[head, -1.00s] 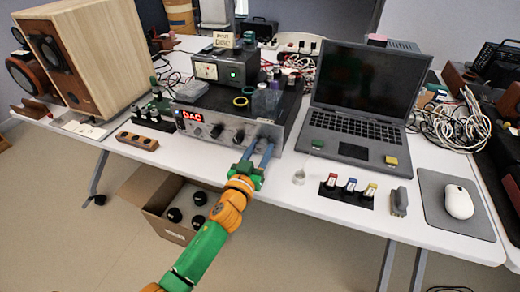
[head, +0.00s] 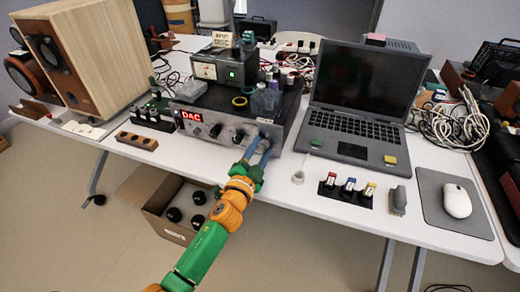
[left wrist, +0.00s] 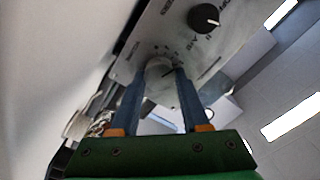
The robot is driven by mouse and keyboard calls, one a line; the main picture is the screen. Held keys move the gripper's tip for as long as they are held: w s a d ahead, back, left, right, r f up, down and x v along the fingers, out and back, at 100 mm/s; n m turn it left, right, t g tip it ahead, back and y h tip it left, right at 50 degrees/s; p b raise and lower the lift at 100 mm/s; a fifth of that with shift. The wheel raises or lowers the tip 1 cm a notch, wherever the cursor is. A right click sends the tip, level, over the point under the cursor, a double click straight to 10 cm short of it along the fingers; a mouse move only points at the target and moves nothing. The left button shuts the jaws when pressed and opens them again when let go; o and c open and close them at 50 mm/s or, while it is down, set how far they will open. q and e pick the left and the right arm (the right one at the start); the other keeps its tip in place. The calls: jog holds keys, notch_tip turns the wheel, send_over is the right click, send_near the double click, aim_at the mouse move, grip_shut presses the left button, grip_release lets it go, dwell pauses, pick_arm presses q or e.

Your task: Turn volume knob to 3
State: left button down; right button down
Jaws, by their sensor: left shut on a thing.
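The amplifier (head: 225,122) is a dark box with a silver front panel and a red "DAC" display (head: 191,116). My left gripper (head: 260,142), with blue fingers, is at the right end of this panel. In the left wrist view my gripper (left wrist: 158,78) has its fingers on both sides of a grey round knob (left wrist: 159,68) and is shut on it. Tick marks show on the panel around this knob, but its setting is too small to read. A black knob (left wrist: 204,18) with a white line is beside it, apart from the fingers. My right gripper is out of view.
An open laptop (head: 355,110) stands right of the amplifier. A wooden block (head: 137,141) lies at the front left. The table's front edge is close below the gripper.

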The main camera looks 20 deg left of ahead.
pick_arm(q)
jog(key=shift+m, duration=1.4)
jog(key=shift+c, duration=1.9)
grip_release()
jog(key=s, duration=0.7)
jog(key=shift+s+a, duration=0.1)
jog(key=shift+f, duration=0.1)
